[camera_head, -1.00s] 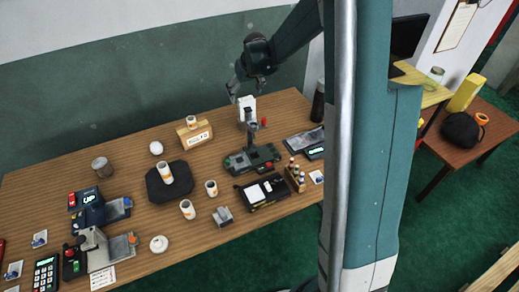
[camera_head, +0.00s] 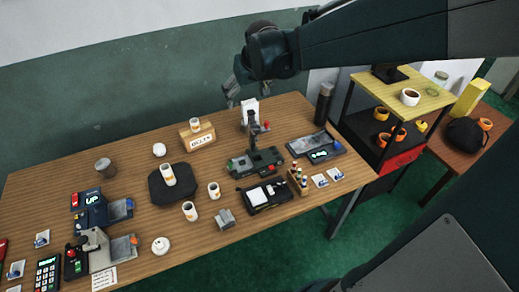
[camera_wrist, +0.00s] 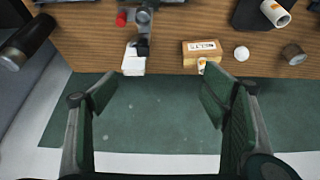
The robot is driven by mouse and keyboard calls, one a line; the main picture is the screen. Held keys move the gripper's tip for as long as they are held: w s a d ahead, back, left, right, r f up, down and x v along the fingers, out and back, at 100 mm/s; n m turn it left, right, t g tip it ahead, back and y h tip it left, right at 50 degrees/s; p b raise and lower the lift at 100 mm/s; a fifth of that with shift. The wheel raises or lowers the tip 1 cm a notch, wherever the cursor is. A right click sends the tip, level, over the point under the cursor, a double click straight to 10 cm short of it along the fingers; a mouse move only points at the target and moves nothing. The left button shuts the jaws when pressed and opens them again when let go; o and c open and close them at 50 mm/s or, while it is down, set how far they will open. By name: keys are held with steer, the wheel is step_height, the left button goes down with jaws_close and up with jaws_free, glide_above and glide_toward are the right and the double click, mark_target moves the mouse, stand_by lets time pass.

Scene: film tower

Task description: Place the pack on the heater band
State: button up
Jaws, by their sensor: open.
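My gripper (camera_wrist: 158,85) is open and empty in the wrist view, its fingers spread over the green floor beyond the table's back edge. In the head view my gripper (camera_head: 240,92) hangs above the back of the table. Which thing is the pack I cannot tell for certain; small white-and-blue packets (camera_head: 320,180) lie at the table's right front, and another packet (camera_head: 42,238) lies at the left. The heater band cannot be picked out surely; a dark device with a post (camera_head: 256,162) stands right of centre. A white block (camera_head: 250,112) stands behind it, also in the wrist view (camera_wrist: 133,62).
A wooden box (camera_head: 197,137) with a label stands at the back, a labelled roll on it. Another roll stands on a dark octagonal pad (camera_head: 160,190). Devices crowd the left end. A dark cylinder (camera_head: 323,103) stands at the back right. A shelf (camera_head: 437,86) with cups adjoins the right.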

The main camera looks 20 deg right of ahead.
steer(key=s+a, duration=0.3)
steer(key=s, duration=1.1)
steer(key=s+a+t, duration=0.1)
steer(key=s+a, duration=0.2)
steer(key=s, duration=1.1)
steer(key=shift+s+a+r+t, duration=0.25)
steer(key=shift+s+a+t, duration=0.05)
steer(key=shift+a, duration=0.1)
